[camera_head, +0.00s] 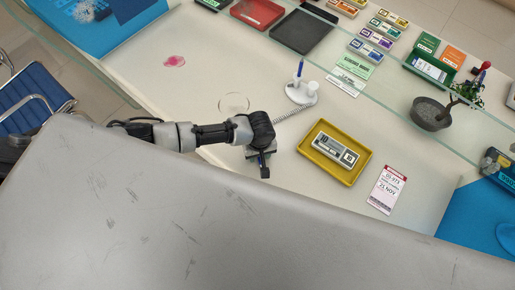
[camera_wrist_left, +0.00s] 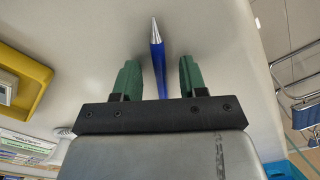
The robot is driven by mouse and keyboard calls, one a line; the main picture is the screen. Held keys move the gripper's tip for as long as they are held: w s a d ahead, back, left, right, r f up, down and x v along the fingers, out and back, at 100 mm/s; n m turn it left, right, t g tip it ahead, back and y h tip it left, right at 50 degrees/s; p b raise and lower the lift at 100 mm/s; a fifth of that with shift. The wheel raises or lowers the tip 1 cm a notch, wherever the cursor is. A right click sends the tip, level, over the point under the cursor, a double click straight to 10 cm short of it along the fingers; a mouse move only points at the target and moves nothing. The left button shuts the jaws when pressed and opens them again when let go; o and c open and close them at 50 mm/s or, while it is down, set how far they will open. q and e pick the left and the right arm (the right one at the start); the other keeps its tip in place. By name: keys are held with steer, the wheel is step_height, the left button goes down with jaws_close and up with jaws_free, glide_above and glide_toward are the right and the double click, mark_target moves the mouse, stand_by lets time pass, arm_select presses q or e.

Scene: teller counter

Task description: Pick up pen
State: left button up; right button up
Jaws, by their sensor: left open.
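A blue pen (camera_wrist_left: 157,55) with a pointed metallic tip shows in the left wrist view, lying in line with the gap between the two green fingers. My left gripper (camera_wrist_left: 157,80) is open, with a finger on each side of the pen and space visible on both sides. In the head view my left gripper (camera_head: 262,165) is low over the counter, left of the yellow tray, and hides the pen between its fingers. Another blue pen-like shape (camera_head: 300,68) stands upright at a white holder (camera_head: 301,94), with a coiled cord running toward my gripper. My right gripper is not in view.
A clear glass divider crosses the counter behind. A grey bowl with a plant (camera_head: 430,114) stands at right. The counter's left part is mostly bare.

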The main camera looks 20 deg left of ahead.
arm_select(q)
jaws_close()
steer(key=shift+r, duration=0.1)
stand_by(0.6)
